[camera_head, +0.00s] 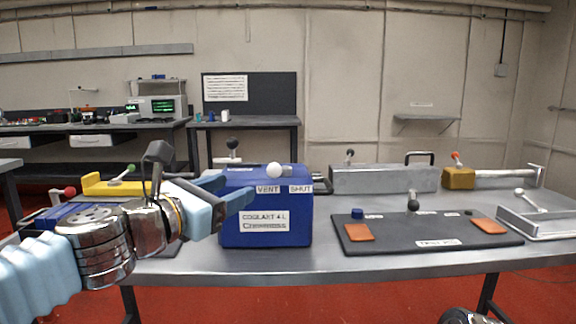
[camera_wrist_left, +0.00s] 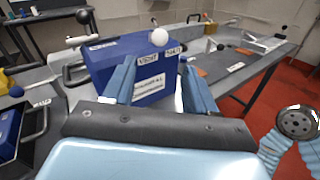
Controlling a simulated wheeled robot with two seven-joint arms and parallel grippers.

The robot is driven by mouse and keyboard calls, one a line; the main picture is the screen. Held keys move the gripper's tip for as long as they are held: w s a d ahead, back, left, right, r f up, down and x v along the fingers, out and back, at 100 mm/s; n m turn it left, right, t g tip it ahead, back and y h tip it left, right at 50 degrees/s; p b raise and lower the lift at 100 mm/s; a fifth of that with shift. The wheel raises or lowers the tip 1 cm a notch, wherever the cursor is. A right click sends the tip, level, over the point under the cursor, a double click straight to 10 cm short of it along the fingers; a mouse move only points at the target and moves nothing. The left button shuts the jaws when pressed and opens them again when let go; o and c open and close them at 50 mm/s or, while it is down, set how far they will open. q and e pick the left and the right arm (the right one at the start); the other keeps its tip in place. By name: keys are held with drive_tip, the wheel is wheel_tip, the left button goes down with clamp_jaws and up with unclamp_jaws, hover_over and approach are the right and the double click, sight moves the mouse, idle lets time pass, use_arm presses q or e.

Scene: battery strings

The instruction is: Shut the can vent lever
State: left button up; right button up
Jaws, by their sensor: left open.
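The blue coolant can (camera_head: 267,215) stands on the metal table and also shows in the left wrist view (camera_wrist_left: 150,90). The vent lever's white ball knob (camera_head: 274,170) is at its top front edge, above and between the VENT label (camera_head: 267,189) and the SHUT label (camera_head: 300,188), nearer VENT. In the left wrist view the knob (camera_wrist_left: 159,37) is above the VENT label. The lever's arm is mostly hidden behind the knob. My left gripper (camera_head: 238,191) is open and empty at the can's left front, lower than the knob. Its blue fingers (camera_wrist_left: 155,72) point toward the can. My right gripper is not visible.
A dark board (camera_head: 430,245) with orange pads and a small lever lies right of the can. A grey metal box (camera_head: 382,179) and a yellow block (camera_head: 459,178) stand behind it. An open metal tray (camera_head: 545,226) is at far right. Other levers stand at left.

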sight(270, 172)
use_arm(q)
drive_tip(key=x, duration=1.4)
drive_tip(key=shift+c, duration=0.4)
clamp_jaws()
